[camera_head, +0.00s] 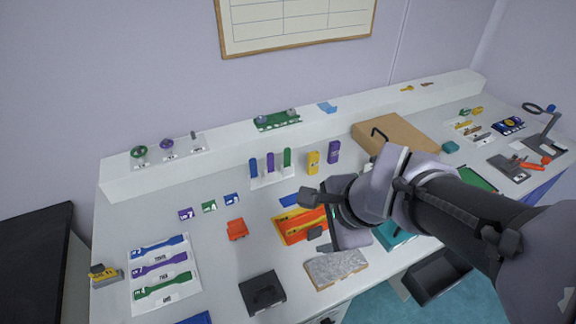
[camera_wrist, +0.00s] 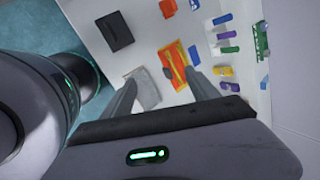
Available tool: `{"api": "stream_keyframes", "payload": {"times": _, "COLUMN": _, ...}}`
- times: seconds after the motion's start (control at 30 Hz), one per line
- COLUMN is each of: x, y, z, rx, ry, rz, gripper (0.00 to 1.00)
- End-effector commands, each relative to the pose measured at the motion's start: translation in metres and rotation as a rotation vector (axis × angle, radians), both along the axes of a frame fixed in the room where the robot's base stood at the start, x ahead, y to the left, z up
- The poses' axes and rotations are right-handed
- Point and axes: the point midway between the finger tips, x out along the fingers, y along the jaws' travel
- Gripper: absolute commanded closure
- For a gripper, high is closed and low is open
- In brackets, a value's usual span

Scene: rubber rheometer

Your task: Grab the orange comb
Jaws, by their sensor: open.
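A flat orange piece (camera_head: 290,229) with a yellow strip lies on the white bench, left of and below my gripper (camera_head: 313,214). In the wrist view the orange piece (camera_wrist: 176,62) shows just beyond the fingertips, nearer the right finger. A smaller orange-red block (camera_head: 236,229) lies to its left; it also shows at the top of the wrist view (camera_wrist: 168,8). No comb teeth can be made out on either, so I cannot tell for sure which is the comb. My gripper (camera_wrist: 160,80) is open, with nothing between its fingers, above the bench.
A grey speckled slab (camera_head: 336,269) and a black box (camera_head: 262,292) lie at the front edge. Coloured cylinders and blocks stand behind, with a yellow block (camera_head: 313,162) among them. A cardboard-brown box (camera_head: 394,137) stands back right. Bench space left of the orange-red block is partly clear.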

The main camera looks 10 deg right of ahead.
Motion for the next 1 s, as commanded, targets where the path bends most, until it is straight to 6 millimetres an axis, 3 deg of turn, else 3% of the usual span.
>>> {"api": "stream_keyframes", "payload": {"times": 0.2, "x": 0.049, "y": -0.025, "z": -0.034, "rx": 0.267, "ry": 0.173, "rz": -0.635, "gripper": 0.31}}
{"api": "stream_keyframes", "payload": {"times": 0.4, "x": 0.073, "y": -0.05, "z": -0.076, "rx": 0.441, "ry": 0.276, "rz": -1.148, "gripper": 0.31}}
{"api": "stream_keyframes", "payload": {"times": 0.53, "x": 0.081, "y": -0.053, "z": -0.103, "rx": 0.47, "ry": 0.29, "rz": -1.241, "gripper": 0.31}}
{"api": "stream_keyframes", "payload": {"times": 0.8, "x": 0.108, "y": -0.044, "z": -0.181, "rx": 0.469, "ry": 0.289, "rz": -1.236, "gripper": 0.31}}
{"api": "stream_keyframes", "payload": {"times": 1.0, "x": 0.119, "y": -0.04, "z": -0.201, "rx": 0.47, "ry": 0.289, "rz": -1.235, "gripper": 0.31}}
